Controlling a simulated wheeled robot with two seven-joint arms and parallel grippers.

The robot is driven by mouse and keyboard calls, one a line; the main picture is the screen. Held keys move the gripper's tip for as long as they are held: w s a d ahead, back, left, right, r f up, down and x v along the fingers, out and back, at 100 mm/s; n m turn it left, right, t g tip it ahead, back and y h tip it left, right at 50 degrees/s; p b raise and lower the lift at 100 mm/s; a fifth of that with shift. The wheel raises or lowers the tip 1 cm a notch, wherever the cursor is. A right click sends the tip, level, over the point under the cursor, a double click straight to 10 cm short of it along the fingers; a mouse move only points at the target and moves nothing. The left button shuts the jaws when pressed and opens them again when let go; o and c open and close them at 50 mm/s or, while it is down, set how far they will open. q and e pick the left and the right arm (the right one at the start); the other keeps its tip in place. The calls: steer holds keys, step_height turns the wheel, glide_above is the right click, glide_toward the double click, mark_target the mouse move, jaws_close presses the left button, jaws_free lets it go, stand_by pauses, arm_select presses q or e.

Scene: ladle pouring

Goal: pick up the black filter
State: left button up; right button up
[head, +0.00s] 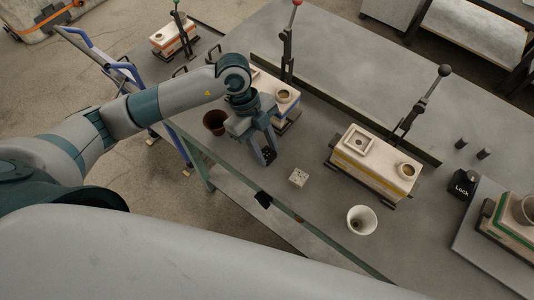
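My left gripper (265,150) reaches down over the grey table, its two fingers apart. A small black block (269,155), which looks like the black filter, is at the fingertips. It is partly hidden by the fingers, and I cannot tell whether they touch it. A white square filter with small holes (299,178) lies on the table to the lower right of the gripper. My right gripper is not in view.
A brown cup (215,122) stands left of the gripper and a mould box (285,97) close behind it. A yellow-striped mould box (374,165) and a white cup (362,220) stand to the right. A black piece (263,199) is at the table's front edge.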

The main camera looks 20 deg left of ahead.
mark_target(272, 157)
arm_select(q)
steer(key=shift+r, duration=0.1)
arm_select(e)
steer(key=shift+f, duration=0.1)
